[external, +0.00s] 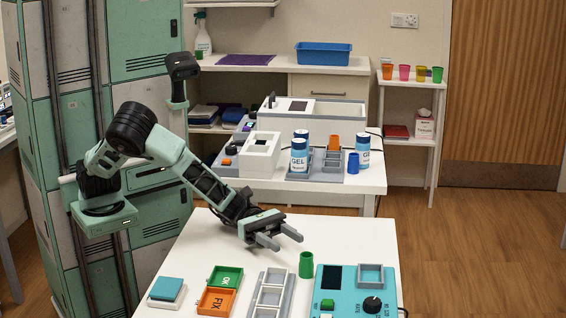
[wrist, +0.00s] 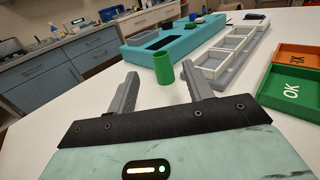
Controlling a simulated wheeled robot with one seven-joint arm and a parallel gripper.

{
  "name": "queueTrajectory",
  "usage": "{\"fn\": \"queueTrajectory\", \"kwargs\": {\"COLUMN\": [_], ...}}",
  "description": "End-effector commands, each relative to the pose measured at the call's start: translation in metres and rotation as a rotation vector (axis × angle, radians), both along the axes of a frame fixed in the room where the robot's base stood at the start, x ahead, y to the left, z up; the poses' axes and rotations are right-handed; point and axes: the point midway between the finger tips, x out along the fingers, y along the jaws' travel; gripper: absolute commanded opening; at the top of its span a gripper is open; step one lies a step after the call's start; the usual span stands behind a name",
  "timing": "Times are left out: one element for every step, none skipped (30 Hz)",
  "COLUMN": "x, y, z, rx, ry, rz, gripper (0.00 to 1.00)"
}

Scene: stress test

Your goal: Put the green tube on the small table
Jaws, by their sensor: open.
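The green tube (external: 306,265) stands upright on the white front table (external: 225,245), between a grey rack and a turquoise device. It also shows in the wrist view (wrist: 163,68), just beyond and between my fingertips. My gripper (external: 283,238) is open and empty, low over the front table and a little behind and left of the tube. Its two fingers (wrist: 160,76) point towards the tube in the wrist view, and I see no contact. A small white table (external: 345,180) with bottles stands behind the front table; I cannot tell which table the task means.
The turquoise device (external: 345,292) and grey rack (external: 271,292) flank the tube. Green OK and orange FIX trays (external: 216,300) lie further left. Blue and white bottles, a tube rack and a blue tube (external: 353,163) crowd the rear table. Several coloured cups stand on a right shelf (external: 408,83).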

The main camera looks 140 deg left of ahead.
Motion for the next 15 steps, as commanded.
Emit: {"fn": "queueTrajectory", "kwargs": {"x": [0.01,0.014,0.02,0.024,0.027,0.03,0.031,0.033,0.035,0.037,0.039,0.044,0.048,0.053,0.059], "y": [0.0,0.0,0.0,0.0,0.0,0.0,0.0,0.0,0.0,0.001,0.001,0.001,0.0,0.0,0.0], "z": [0.0,0.0,0.0,0.0,0.0,0.0,0.0,0.0,0.0,0.0,0.0,-0.001,-0.001,-0.001,-0.002], "rx": [0.001,0.001,0.001,0.001,0.0,0.0,0.0,-0.001,-0.001,0.0,0.0,0.0,0.0,-0.001,0.0], "ry": [-0.001,0.0,0.0,0.0,0.0,0.001,0.001,0.0,0.0,0.0,0.0,0.0,-0.001,0.0,0.0], "rz": [-0.002,-0.001,-0.001,-0.001,-0.001,0.0,0.001,0.001,0.001,0.0,0.001,0.001,0.0,0.0,0.0], "gripper": [0.51,0.51,0.51,0.51,0.51,0.51,0.51,0.51,0.51,0.51,0.51,0.51,0.51,0.51,0.51]}}
